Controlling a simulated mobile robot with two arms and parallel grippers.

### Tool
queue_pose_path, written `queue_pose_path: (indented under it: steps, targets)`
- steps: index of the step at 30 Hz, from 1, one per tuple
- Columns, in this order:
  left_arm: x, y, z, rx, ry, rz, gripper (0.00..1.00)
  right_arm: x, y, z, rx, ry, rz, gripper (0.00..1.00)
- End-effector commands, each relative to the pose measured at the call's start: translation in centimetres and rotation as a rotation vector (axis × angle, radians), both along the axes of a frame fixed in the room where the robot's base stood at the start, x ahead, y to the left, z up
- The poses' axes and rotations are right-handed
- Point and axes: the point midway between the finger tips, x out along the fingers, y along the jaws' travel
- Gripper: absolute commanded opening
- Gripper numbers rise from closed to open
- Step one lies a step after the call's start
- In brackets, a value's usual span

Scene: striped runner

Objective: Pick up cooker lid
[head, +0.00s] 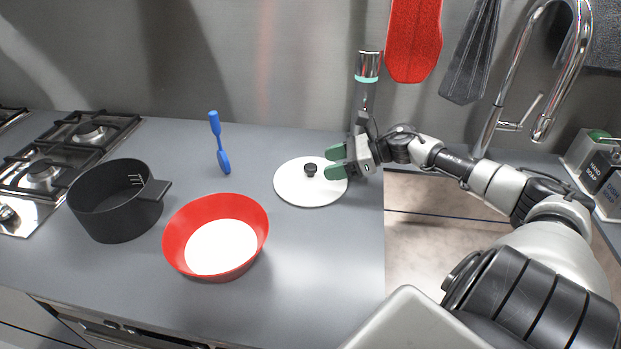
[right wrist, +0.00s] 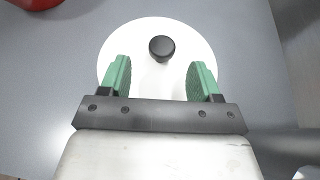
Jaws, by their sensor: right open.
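The cooker lid (head: 296,190) is a white disc with a black knob (head: 310,170). It lies on the grey counter to the right of the red bowl. My right gripper (head: 331,162) is open at the lid's right side, with its green fingers pointing left toward the knob. In the right wrist view the lid (right wrist: 185,35) lies beyond and below the fingers. The knob (right wrist: 162,48) sits ahead of the gap between the green fingertips (right wrist: 160,70), not between them. My left gripper is not in view.
A red bowl (head: 174,245) with white contents and a black pot (head: 115,215) stand on the left. A blue utensil (head: 218,145) lies behind them. A gas stove (head: 60,150) is at far left. A sink (head: 450,240) with a tall tap (head: 500,90) is at right.

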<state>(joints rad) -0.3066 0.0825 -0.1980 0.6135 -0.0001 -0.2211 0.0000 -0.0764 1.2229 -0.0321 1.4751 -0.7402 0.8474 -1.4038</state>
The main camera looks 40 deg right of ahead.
Motion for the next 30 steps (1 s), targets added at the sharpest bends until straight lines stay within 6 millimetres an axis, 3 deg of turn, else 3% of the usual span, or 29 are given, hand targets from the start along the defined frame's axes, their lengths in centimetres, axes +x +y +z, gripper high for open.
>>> queue_pose_path:
  steps: [8, 19, 29, 30]
  targets:
    - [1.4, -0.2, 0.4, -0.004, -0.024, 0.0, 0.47, 0.9, 0.8, -0.3, 0.001, -0.002, 0.001, 0.63]
    - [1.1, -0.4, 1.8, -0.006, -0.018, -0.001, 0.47, 3.8, 3.3, -1.7, 0.002, -0.002, 0.0, 0.63]
    - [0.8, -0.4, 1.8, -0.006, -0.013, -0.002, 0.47, 4.2, 3.7, -2.2, -0.001, 0.0, 0.0, 0.63]
    - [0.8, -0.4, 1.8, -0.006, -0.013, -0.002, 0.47, 4.2, 3.7, -2.2, -0.001, 0.0, 0.0, 0.57]
